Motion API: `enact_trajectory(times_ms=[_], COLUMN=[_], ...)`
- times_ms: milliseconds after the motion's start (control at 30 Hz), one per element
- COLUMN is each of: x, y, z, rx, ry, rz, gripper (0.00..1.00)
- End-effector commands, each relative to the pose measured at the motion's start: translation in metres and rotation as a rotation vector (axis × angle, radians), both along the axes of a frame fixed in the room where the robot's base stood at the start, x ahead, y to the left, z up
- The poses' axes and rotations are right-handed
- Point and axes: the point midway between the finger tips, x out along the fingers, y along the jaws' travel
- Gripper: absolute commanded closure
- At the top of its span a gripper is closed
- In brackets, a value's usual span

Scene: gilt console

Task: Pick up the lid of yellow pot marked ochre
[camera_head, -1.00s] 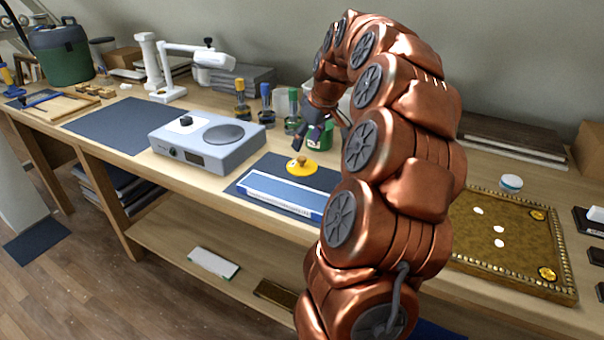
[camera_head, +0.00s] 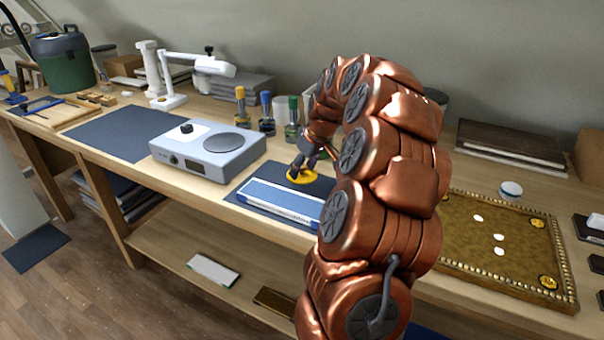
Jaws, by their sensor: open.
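A yellow lid (camera_head: 301,176) with a small knob lies on a dark blue mat (camera_head: 243,185), behind a white and blue long box. My gripper (camera_head: 302,166) is over the lid, with its fingers down around or just beside the knob, which they partly hide. The fingers are open; I cannot tell whether they touch the lid. Any marking on the lid is too small to read, and the yellow pot body cannot be made out.
The long box (camera_head: 281,200) lies in front of the lid. A hotplate (camera_head: 208,150) stands to the left. Jars with coloured tops (camera_head: 266,115) stand behind. A gilt panel (camera_head: 480,250) lies at the right. A bare mat (camera_head: 128,130) lies at the left.

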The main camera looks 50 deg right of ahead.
Motion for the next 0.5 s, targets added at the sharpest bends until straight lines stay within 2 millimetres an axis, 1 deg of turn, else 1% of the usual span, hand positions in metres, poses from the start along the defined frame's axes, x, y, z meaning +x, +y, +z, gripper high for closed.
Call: enact_trajectory(times_ms=[67,100,500], x=[-0.0001,0.0,-0.0001], y=[-0.0001,-0.0001,0.0001], z=[0.0004,0.0005,0.0002], rx=[0.0,0.0,0.0], ry=[-0.001,-0.001,0.0], rz=[0.0,0.0,0.0], gripper=[0.43,0.45,0.87])
